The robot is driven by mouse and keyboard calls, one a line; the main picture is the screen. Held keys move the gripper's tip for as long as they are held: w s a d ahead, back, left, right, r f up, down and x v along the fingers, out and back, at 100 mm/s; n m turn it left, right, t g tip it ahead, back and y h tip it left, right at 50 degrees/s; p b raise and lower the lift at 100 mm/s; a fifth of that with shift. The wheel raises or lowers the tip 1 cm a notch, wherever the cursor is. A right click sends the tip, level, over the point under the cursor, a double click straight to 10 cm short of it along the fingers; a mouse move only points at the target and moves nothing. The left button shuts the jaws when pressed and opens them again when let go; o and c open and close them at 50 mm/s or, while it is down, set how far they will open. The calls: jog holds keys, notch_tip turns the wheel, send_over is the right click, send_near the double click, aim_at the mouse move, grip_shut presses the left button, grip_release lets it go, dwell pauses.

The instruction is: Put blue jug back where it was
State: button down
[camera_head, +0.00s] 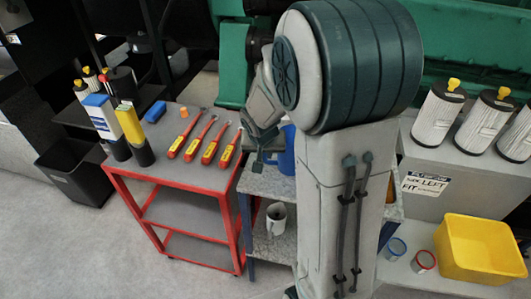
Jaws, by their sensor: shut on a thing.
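The blue jug (287,160) stands upright at the grey top of a blue-legged stand (262,182), right of the red cart. My arm hides much of the jug, so its base and right side are not seen. My gripper (268,160) is at the jug's left side, shut on it. Whether the jug rests on the top or is just above it cannot be told.
A grey mug (276,217) stands on the stand's lower shelf. White filters (438,112), a yellow bin (480,247) and two small cups are at the right.

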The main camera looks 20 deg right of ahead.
jog(key=shift+f, duration=0.3)
jog(key=c, duration=1.4)
grip_release()
jog(key=shift+r, duration=0.1)
jog(key=shift+c, duration=0.2)
jog(key=shift+r, duration=0.1)
jog(key=shift+r, duration=0.2)
jog(key=v, duration=1.1)
jog(key=s+a+n+y, duration=0.1)
jog(key=s+a+n, duration=0.1)
jog(key=s, duration=0.5)
jog(key=s+a+n+g+y, duration=0.1)
jog(key=s+n, duration=0.1)
jog(key=s, duration=0.6)
jog(key=shift+s+a+p, duration=0.3)
jog(key=shift+a, duration=0.1)
jog(key=shift+r, duration=0.1)
